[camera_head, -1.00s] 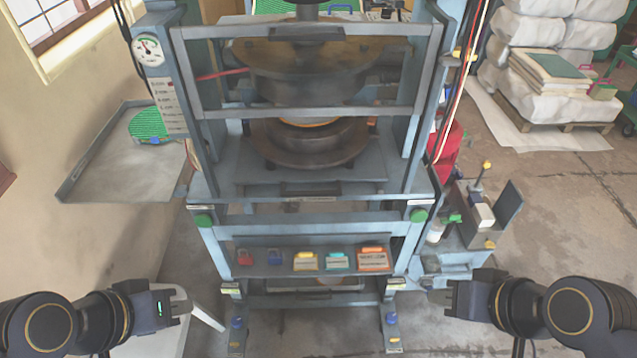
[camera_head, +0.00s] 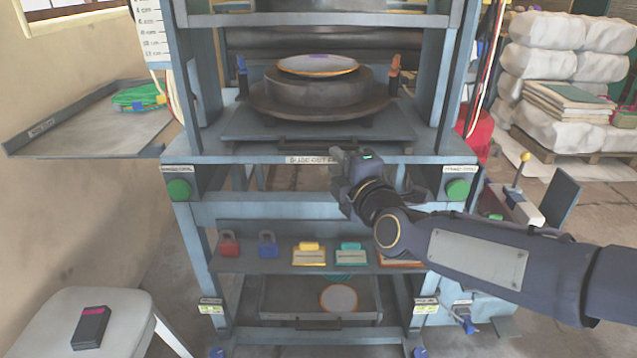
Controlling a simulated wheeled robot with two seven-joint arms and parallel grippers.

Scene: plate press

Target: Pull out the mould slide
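The mould slide is a flat grey plate (camera_head: 225,134) on the press bed, carrying a round dark mould (camera_head: 320,103). A pale disc with an orange rim (camera_head: 318,65) lies on top of the mould. The slide sits inside the press frame, above the "SLIDE OUT" label (camera_head: 308,160). My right gripper (camera_head: 338,154) is at the slide's front edge, just right of centre, over the end of the label. Its fingers are small and dark against the frame. I cannot tell whether they are open or touch the slide's handle. My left gripper is out of view.
Green buttons sit at the left (camera_head: 179,190) and right (camera_head: 457,190) of the press front. Below, a shelf (camera_head: 290,262) holds padlocks and tags. A side tray (camera_head: 80,130) juts out left. A white stool (camera_head: 130,305) with a dark handset (camera_head: 91,327) stands front left.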

